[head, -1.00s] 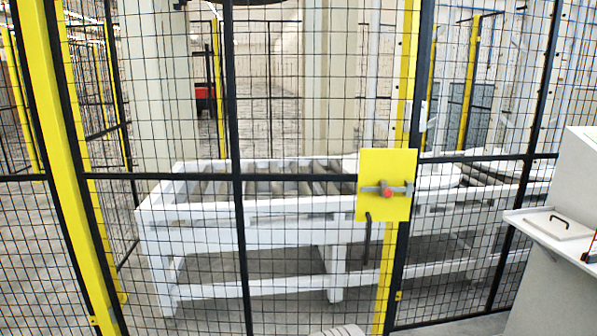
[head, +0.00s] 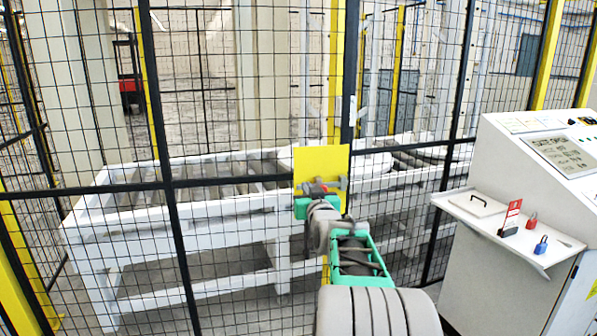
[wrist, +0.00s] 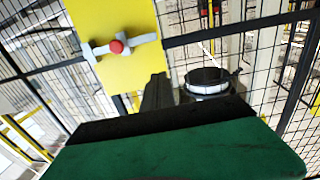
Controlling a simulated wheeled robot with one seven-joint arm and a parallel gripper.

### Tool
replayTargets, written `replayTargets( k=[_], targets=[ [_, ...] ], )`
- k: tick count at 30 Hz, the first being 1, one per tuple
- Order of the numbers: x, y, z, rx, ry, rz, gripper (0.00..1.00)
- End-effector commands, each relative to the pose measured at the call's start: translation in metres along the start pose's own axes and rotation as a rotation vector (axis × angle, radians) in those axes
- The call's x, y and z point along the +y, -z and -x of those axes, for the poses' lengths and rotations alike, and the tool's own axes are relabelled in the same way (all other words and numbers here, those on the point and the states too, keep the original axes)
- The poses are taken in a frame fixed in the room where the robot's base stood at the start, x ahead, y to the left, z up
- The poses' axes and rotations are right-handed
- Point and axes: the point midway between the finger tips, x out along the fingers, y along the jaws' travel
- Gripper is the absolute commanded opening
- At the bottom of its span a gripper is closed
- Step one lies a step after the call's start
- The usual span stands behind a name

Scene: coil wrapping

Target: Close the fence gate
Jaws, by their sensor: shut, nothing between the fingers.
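The fence gate (head: 225,185) is a black-framed mesh panel, standing upright in front of me. A yellow plate (head: 320,162) sits at its right edge, with a grey slide bolt and red knob (head: 320,187) near its lower part. The plate (wrist: 118,32) and red knob (wrist: 116,46) also show in the wrist view. I cannot tell whether a gap remains between gate and post. My gripper (head: 308,203), with green parts, is shut and empty, just below and in front of the plate. Its fingertips are mostly hidden, and contact cannot be told.
Behind the mesh stands a white roller conveyor (head: 210,235). At right is a grey console (head: 520,240) with a shelf (head: 470,212) holding a red padlock (head: 531,220) and a blue padlock (head: 541,246). A red object (head: 130,95) stands far back.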

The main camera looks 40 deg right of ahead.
Motion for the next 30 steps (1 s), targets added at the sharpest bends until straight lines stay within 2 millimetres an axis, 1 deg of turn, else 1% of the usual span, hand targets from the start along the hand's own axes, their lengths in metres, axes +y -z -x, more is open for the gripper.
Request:
replayTargets(
  k=[12,16,18,21,30],
  targets=[
    [-0.001,0.0,-0.088,-0.005,0.001,0.0,0.0],
    [0.0,0.0,-0.112,-0.004,-0.001,-0.001,0.0],
    [0.0,0.0,-0.12,-0.004,-0.001,-0.001,0.0],
    [0.0,-0.001,-0.127,-0.004,0.0,-0.001,0.0],
    [0.0,-0.001,-0.128,-0.004,-0.001,0.0,0.0]
  ],
)
